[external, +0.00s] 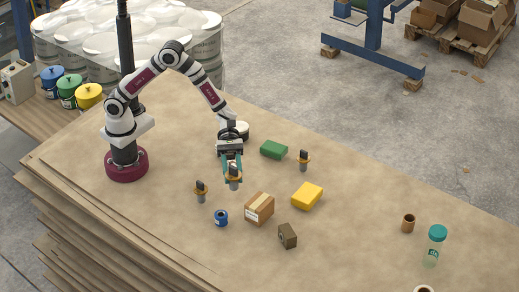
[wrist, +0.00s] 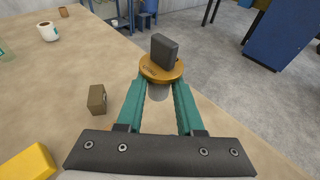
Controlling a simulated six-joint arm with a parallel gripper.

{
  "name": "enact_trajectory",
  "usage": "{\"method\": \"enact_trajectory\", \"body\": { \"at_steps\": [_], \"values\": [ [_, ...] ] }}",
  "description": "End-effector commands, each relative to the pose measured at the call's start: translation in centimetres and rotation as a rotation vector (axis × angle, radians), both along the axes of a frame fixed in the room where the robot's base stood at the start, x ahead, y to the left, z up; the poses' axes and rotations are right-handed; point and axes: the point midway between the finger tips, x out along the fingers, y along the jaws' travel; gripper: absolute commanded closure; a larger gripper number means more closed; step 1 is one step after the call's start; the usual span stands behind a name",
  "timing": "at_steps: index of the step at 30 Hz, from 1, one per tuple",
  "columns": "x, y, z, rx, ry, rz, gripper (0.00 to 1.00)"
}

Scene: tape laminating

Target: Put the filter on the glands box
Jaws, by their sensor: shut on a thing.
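My gripper (external: 233,168) has its teal fingers shut on a filter-like part (external: 234,180) with an amber flange, a dark block on top and a grey cylinder below. In the wrist view the fingers (wrist: 158,95) close around the cylinder, and the held part (wrist: 163,68) looks tilted in the picture. Two similar parts stand on the table, one at left (external: 201,191) and one at right (external: 303,160). No box label is readable. Candidates for the glands box are a cardboard box (external: 259,208), a small brown box (external: 287,235), a yellow box (external: 307,196) and a green box (external: 273,149).
A blue spool (external: 221,218) lies near the cardboard box. A brown cup (external: 408,223) and a teal-lidded bottle (external: 435,246) stand at the right. A white mug (wrist: 47,31) shows in the wrist view. The table between the boxes and the cup is clear.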

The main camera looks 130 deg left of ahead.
Motion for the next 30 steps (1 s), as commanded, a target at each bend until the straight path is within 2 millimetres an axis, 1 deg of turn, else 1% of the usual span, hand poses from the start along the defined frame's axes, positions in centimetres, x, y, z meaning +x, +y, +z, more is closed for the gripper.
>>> {"method": "enact_trajectory", "body": {
  "at_steps": [1,3,6,10,11,15,18,28,29,30],
  "values": [
    [0.5,1.6,-1.1,0.000,0.002,0.005,1.00],
    [1.3,3.8,-2.5,0.000,0.001,0.004,1.00],
    [2.2,6.5,-4.2,0.000,0.001,0.003,1.00],
    [2.9,8.5,-5.5,0.000,0.001,0.002,1.00],
    [3.0,8.8,-5.7,0.000,0.001,0.002,1.00],
    [3.0,9.0,-8.5,-0.001,0.004,0.001,1.00],
    [3.0,9.0,-9.7,0.000,0.003,0.001,1.00],
    [3.0,9.0,-10.0,0.001,0.000,0.001,1.00],
    [3.0,9.0,-10.1,0.001,0.000,0.001,0.62],
    [3.0,9.0,-10.0,0.001,0.000,0.001,0.55]
  ]
}}
